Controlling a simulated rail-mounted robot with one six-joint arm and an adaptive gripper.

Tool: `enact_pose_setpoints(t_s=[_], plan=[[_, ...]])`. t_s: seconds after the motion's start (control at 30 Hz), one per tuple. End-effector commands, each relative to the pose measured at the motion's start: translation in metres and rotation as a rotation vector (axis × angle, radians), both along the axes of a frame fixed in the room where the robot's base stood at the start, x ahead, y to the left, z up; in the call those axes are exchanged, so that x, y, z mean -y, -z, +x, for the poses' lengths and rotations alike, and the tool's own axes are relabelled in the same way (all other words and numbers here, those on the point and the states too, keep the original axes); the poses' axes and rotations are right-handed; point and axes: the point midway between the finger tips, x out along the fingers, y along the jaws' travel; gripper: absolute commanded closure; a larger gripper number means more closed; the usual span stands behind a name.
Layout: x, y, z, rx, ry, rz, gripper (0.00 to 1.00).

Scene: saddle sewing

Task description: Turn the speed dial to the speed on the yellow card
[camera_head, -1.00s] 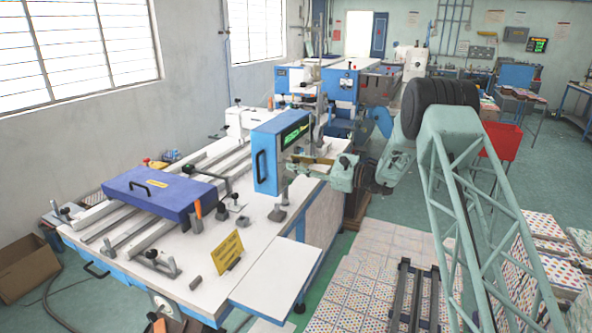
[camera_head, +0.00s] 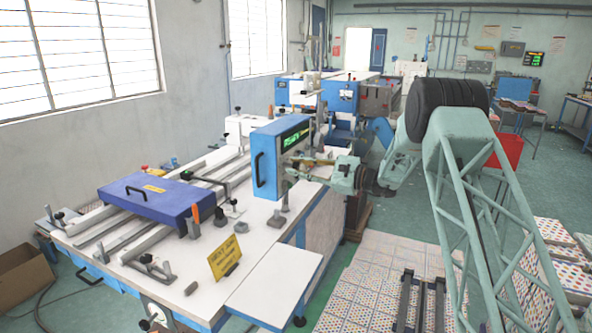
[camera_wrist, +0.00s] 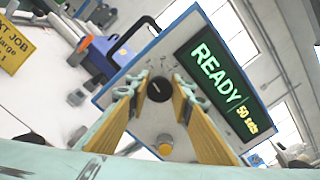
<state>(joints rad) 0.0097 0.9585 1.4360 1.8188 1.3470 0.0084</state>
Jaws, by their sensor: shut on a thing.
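The speed dial (camera_wrist: 160,89) is a small round black knob on the pale front panel of the blue machine head (camera_head: 265,165). My gripper (camera_wrist: 158,86) has its two yellow-padded fingers on either side of the dial in the wrist view and is shut on it. In the head view my gripper (camera_head: 312,162) is at the panel's right side, and the dial is hidden. The yellow card (camera_head: 225,257) stands tilted on the white table. Part of the card (camera_wrist: 12,45) shows in the wrist view with "JOB" and "Large"; its speed cannot be read.
A green display (camera_wrist: 222,75) beside the dial reads "READY" and "50" with a blurred word. A yellow round button (camera_wrist: 165,146) is below the dial. A blue-purple box with a handle (camera_head: 160,197) lies on rails at left. The white front shelf (camera_head: 275,285) is clear.

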Motion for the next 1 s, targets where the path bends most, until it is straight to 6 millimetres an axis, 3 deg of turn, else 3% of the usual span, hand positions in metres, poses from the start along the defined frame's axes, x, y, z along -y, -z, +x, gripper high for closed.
enact_pose_setpoints(t_s=[0.37,0.4,0.53,1.0], plan=[[-0.0001,0.0004,-0.0003,0.003,-0.001,-0.002,0.9],[-0.0001,0.0003,-0.0003,0.003,-0.001,-0.002,0.76],[-0.0001,0.0002,-0.0002,0.003,0.0,-0.001,0.66],[0.0043,-0.0001,-0.0014,0.002,0.0,-0.001,0.66]])
